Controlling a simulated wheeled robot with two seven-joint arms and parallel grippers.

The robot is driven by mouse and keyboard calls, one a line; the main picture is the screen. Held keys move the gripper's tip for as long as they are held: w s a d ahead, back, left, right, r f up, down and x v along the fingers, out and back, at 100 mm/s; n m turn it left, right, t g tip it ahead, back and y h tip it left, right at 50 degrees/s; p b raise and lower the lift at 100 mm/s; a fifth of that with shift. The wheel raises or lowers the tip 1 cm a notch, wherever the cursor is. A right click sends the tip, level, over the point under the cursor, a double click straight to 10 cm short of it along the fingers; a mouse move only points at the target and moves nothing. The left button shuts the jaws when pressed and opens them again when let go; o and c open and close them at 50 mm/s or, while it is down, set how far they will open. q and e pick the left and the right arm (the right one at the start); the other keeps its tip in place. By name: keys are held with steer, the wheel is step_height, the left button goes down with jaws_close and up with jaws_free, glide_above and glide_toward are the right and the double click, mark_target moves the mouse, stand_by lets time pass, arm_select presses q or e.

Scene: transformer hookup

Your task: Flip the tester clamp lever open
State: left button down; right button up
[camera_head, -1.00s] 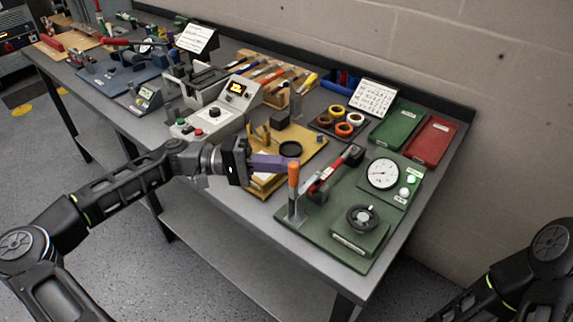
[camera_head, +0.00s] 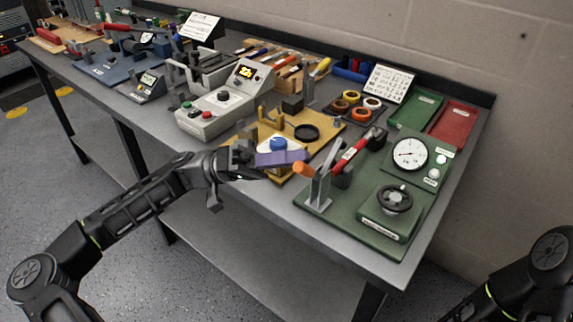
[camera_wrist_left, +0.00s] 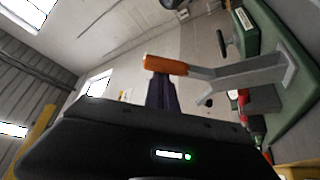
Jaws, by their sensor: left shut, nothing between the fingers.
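The tester is a green base plate (camera_head: 345,232) at the right end of the bench. Its clamp lever has an orange handle (camera_head: 303,170) and a grey metal bracket (camera_head: 319,190). The handle is tipped over toward the left, close to lying flat. My left gripper (camera_head: 282,159) has purple fingers, which are shut and empty just left of and behind the handle. In the left wrist view the orange handle (camera_wrist_left: 166,64) crosses the tips of the purple fingers (camera_wrist_left: 160,94); I cannot tell if they touch. My right gripper is out of view.
A red-handled tool (camera_head: 350,155), a dial gauge (camera_head: 410,153) and a handwheel (camera_head: 395,199) sit on the tester. A yellow fixture (camera_head: 328,142) lies behind my left gripper. Green (camera_head: 416,108) and red (camera_head: 455,124) trays stand at the back right.

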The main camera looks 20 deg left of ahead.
arm_select(q)
steer(key=shift+s+a+f+m+g+h+b, duration=0.2)
steer(key=shift+s+f+m+g+b, duration=0.4)
steer(key=shift+m+b, duration=0.8)
steer(key=shift+s+a+f+m+g+h+b, duration=0.1)
steer(key=shift+s+f+m+g+h+b, duration=0.15)
steer(key=shift+f+m+g+b, duration=0.65)
steer(key=shift+s+a+f+m+g+h+b, duration=0.15)
steer(key=shift+s+f+m+g+b, duration=0.45)
steer(key=shift+m+b, duration=1.25)
steer(key=shift+w+r, duration=0.1)
steer(key=shift+r, duration=0.2)
